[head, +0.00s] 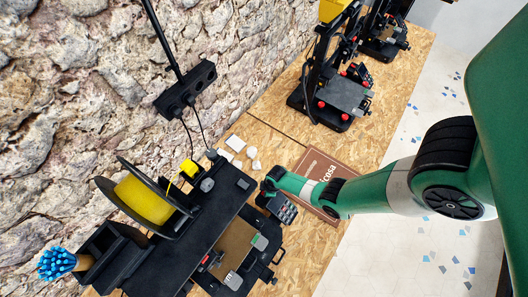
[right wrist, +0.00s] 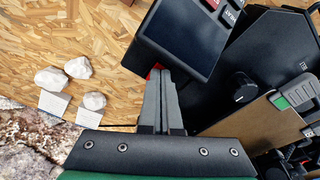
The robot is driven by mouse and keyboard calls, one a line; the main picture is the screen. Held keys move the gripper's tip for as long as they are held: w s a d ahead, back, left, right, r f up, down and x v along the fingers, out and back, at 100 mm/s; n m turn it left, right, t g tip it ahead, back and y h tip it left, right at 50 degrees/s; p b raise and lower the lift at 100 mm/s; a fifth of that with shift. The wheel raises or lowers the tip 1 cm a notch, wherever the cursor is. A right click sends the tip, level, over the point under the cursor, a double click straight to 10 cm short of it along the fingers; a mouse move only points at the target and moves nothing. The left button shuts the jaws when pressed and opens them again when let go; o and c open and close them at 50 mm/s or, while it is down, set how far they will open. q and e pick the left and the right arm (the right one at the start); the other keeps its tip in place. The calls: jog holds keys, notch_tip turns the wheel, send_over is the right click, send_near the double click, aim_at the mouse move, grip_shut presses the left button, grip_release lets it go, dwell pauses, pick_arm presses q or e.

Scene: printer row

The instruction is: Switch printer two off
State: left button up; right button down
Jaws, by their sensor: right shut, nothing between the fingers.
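The nearest printer (head: 215,230) is black, with a yellow spool (head: 145,200). I cannot read which printer is number two. My right gripper (head: 270,183) is shut and empty, beside this printer's dark screen box (head: 281,208). In the right wrist view the shut fingertips (right wrist: 160,72) are at the lower edge of the screen box (right wrist: 185,40). A small red part (right wrist: 154,72), perhaps a switch, shows right beside the fingertips, mostly hidden behind them. Whether they touch it I cannot tell. My left gripper is not in view.
Two more printers (head: 335,85) (head: 385,35) stand farther along the wooden bench (head: 290,130). A power strip (head: 187,90) hangs by the stone wall. Pale pieces (head: 236,143) lie on the bench. A brown lettered board (head: 322,170) lies under my right arm.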

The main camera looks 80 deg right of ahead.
notch_tip(320, 180, up, 7)
jog(key=p, duration=0.7)
dwell(0.5)
